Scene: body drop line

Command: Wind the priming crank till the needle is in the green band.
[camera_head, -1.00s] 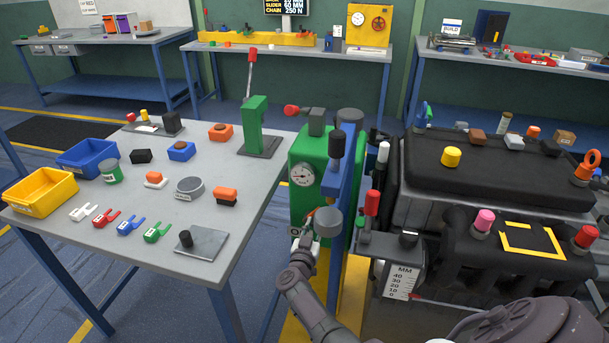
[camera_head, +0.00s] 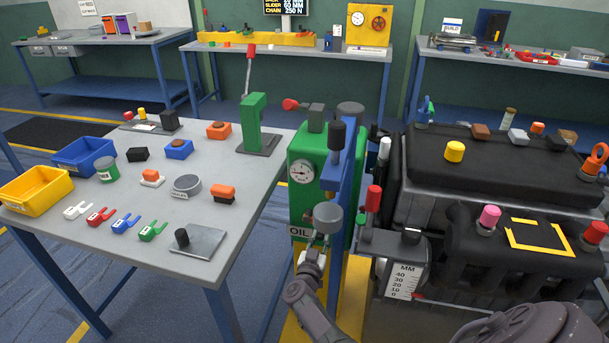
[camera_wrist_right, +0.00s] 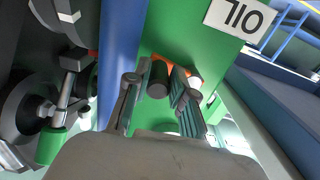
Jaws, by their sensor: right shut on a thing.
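The green oil unit (camera_head: 303,207) stands right of the grey table and has an OIL label. Its round white gauge (camera_head: 303,171) is on the front; the needle and any green band are too small to read surely. My right gripper (camera_head: 321,242) is low at the unit's front, just right of the label and below a grey round part (camera_head: 328,216). In the right wrist view, its fingers (camera_wrist_right: 158,100) are shut around a short black cylinder, the crank handle (camera_wrist_right: 157,80), with orange behind it. The rest of the crank is mostly hidden. My left gripper is not in view.
A blue upright (camera_head: 340,170) with a black knob stands close beside the gripper. A red-handled lever (camera_head: 373,200) and the black engine (camera_head: 480,175) are to the right. The grey table (camera_head: 130,190) at left holds bins and small parts.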

